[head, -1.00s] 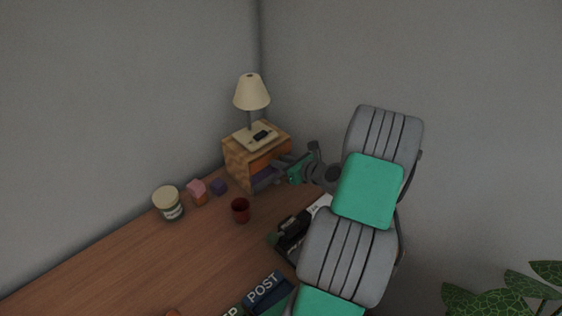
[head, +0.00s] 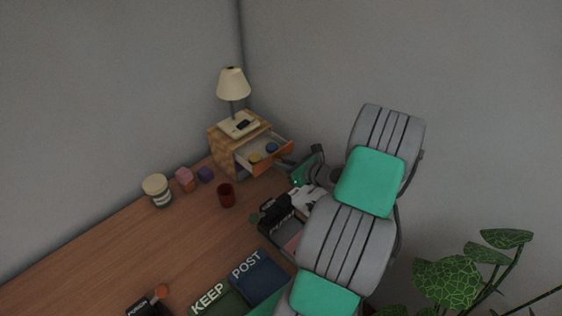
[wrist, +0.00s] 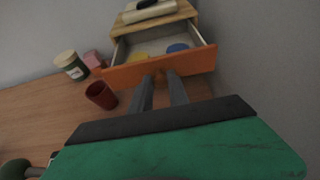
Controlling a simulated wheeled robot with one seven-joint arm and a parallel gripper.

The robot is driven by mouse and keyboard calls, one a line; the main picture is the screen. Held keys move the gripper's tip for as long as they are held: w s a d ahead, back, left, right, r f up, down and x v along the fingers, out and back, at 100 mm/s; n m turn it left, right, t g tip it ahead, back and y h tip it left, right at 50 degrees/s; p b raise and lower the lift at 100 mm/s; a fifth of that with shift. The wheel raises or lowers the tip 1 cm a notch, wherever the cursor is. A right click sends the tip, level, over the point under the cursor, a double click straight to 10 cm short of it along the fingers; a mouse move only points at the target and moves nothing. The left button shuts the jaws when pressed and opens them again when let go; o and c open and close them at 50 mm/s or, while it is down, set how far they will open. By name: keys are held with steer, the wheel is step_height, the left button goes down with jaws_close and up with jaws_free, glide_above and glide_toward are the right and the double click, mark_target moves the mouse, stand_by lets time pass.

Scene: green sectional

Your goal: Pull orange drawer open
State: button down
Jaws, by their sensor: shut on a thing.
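The orange drawer (head: 268,160) is pulled out of the small wooden cabinet (head: 226,147) at the back of the desk. In the wrist view its orange front (wrist: 158,68) faces me, and a yellow thing (wrist: 138,54) and a blue thing (wrist: 177,47) lie inside. My gripper (wrist: 160,76) has its fingertips at the middle of the drawer front and is shut on the drawer there. The handle itself is hidden by the fingers. In the head view my gripper (head: 291,150) is at the right of the drawer front.
A lamp (head: 233,84) stands on the cabinet. A red cup (head: 226,195), a lidded jar (head: 157,190) and small pink and purple blocks (head: 205,174) stand on the desk. POST (head: 259,276) and KEEP trays lie in front. A plant (head: 457,285) is at the right.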

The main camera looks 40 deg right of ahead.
steer(key=c, duration=1.3)
jaws_free()
steer(key=shift+s, duration=0.15)
steer(key=v, duration=0.8)
steer(key=shift+b, duration=0.4)
steer(key=shift+f, duration=0.1)
